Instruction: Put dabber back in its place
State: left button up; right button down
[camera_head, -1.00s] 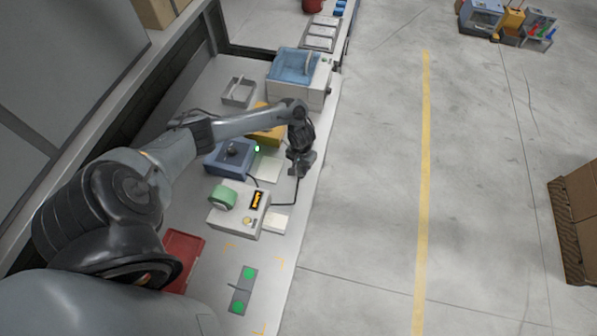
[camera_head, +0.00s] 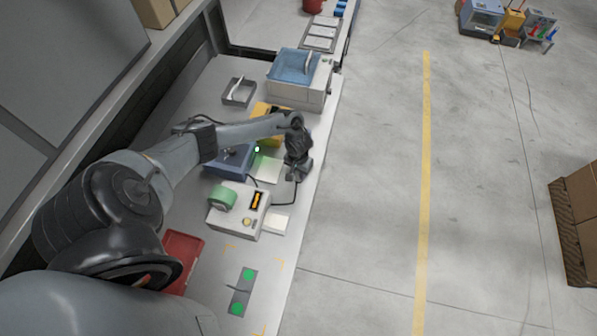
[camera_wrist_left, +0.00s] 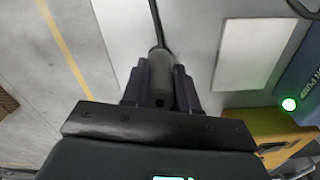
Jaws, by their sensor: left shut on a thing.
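My left gripper (camera_head: 297,175) is over the bench near its right edge, beside the white pad and the blue box. In the left wrist view my gripper (camera_wrist_left: 160,82) is shut on a grey-green cylindrical handle (camera_wrist_left: 160,70), which looks like the dabber. A dark cable (camera_wrist_left: 156,22) runs away from the handle's far end. In the head view the cable (camera_head: 291,203) leads to a white control box (camera_head: 236,221) with an orange-lit display and a green roll. The handle itself is too small to make out in the head view. My right gripper is not in view.
A blue box (camera_head: 226,165) with a green light and a yellow box (camera_head: 265,111) stand behind the white pad (camera_head: 267,171). A white machine with a blue lid (camera_head: 292,67) is farther back. A grey tray (camera_head: 237,95) and red tray (camera_head: 184,250) lie left.

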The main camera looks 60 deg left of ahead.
pick_arm(q)
jog(key=o, duration=0.9)
jog(key=shift+f, duration=0.1)
jog(key=shift+c, duration=0.2)
